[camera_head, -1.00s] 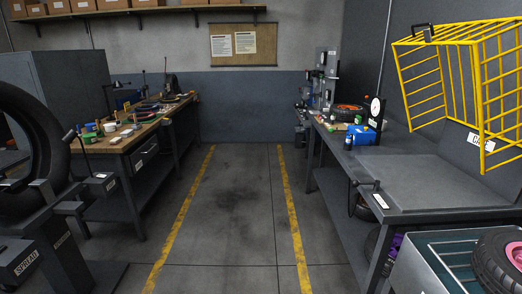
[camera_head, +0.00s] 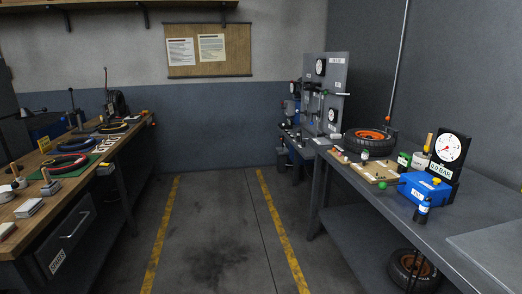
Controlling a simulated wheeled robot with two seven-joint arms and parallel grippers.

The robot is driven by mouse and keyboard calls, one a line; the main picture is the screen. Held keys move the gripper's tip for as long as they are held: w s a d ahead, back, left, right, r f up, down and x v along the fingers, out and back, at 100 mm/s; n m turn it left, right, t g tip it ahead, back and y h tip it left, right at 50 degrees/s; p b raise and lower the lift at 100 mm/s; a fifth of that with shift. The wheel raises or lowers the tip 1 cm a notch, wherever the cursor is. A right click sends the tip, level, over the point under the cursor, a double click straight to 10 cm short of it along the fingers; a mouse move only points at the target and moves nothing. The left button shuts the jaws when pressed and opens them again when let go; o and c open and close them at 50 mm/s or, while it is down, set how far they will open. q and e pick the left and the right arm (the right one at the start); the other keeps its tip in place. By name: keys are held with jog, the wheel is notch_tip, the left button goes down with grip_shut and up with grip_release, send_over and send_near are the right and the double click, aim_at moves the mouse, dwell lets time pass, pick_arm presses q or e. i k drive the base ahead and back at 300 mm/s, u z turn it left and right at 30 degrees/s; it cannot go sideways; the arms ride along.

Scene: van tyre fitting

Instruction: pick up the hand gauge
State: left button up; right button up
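I cannot tell for sure which thing is the hand gauge. A round white dial gauge (camera_head: 448,148) on a black upright plate stands on the right bench, behind a blue box (camera_head: 424,193). Smaller dials (camera_head: 320,67) sit on a grey panel (camera_head: 337,78) at the far end of the right side. Neither of my grippers shows in the head view.
The right bench (camera_head: 440,238) also carries a small orange-hubbed wheel (camera_head: 352,144), a wooden board (camera_head: 372,172) and a dark bottle (camera_head: 423,211). The left bench (camera_head: 62,208) holds several tools and blocks. The floor between the yellow lines (camera_head: 215,235) is clear.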

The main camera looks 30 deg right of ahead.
aim_at(406, 160)
jog(key=z, duration=0.15)
jog(key=i, duration=2.3)
jog(key=z, duration=1.25)
jog(key=i, duration=1.45)
jog(key=z, duration=1.2)
